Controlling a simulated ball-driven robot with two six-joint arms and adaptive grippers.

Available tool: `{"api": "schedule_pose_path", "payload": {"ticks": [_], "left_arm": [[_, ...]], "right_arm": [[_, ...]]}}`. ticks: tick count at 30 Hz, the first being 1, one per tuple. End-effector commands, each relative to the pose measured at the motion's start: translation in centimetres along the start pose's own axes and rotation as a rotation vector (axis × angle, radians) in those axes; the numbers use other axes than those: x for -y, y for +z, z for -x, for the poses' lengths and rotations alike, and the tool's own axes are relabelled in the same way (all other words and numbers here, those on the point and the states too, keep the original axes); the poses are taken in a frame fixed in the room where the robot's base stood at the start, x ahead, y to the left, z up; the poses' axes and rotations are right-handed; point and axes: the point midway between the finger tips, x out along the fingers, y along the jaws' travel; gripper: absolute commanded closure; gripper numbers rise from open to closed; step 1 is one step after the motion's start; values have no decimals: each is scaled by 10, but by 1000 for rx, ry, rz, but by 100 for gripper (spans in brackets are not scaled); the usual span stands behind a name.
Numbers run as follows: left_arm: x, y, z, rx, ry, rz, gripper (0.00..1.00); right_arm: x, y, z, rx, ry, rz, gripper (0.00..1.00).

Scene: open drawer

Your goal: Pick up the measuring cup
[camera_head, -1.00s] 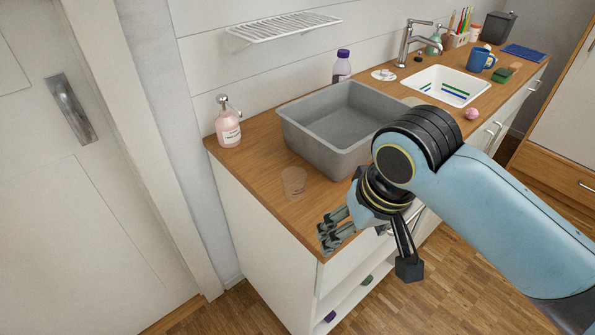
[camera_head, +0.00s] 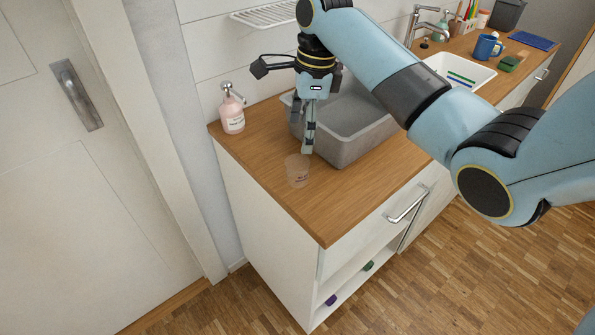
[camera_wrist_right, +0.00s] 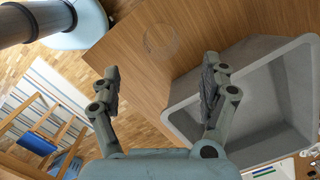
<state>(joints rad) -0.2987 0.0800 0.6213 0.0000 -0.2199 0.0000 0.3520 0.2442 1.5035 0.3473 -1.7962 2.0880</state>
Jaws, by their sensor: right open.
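The measuring cup (camera_head: 298,170) is small and clear with faint reddish print. It stands on the wooden counter (camera_head: 330,212) near its left end, just left of the grey basin. It also shows in the right wrist view as a faint clear ring (camera_wrist_right: 161,41). My right gripper (camera_head: 306,148) points down just above and beside the cup, over the basin's near left corner. In the right wrist view my right gripper (camera_wrist_right: 160,84) is open with nothing between its fingers, and the cup lies beyond the fingertips. My left gripper is not in view.
The grey basin (camera_head: 345,152) stands directly right of the cup. A pink soap dispenser (camera_head: 232,112) stands at the back left. The counter in front of the cup is clear.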

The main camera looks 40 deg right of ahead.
Motion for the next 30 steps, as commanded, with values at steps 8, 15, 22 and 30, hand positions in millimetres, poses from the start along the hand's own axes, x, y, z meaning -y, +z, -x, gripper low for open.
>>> {"api": "schedule_pose_path", "payload": {"ticks": [8, 15, 22, 30], "left_arm": [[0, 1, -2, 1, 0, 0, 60], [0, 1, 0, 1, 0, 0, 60], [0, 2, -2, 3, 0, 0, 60], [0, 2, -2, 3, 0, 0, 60]], "right_arm": [[0, 0, -44, 0, 3, -7, 21], [0, 1, -69, 0, 5, -6, 21], [0, 0, -99, 0, 3, -5, 21], [1, 0, -101, 0, 1, -4, 24]]}}
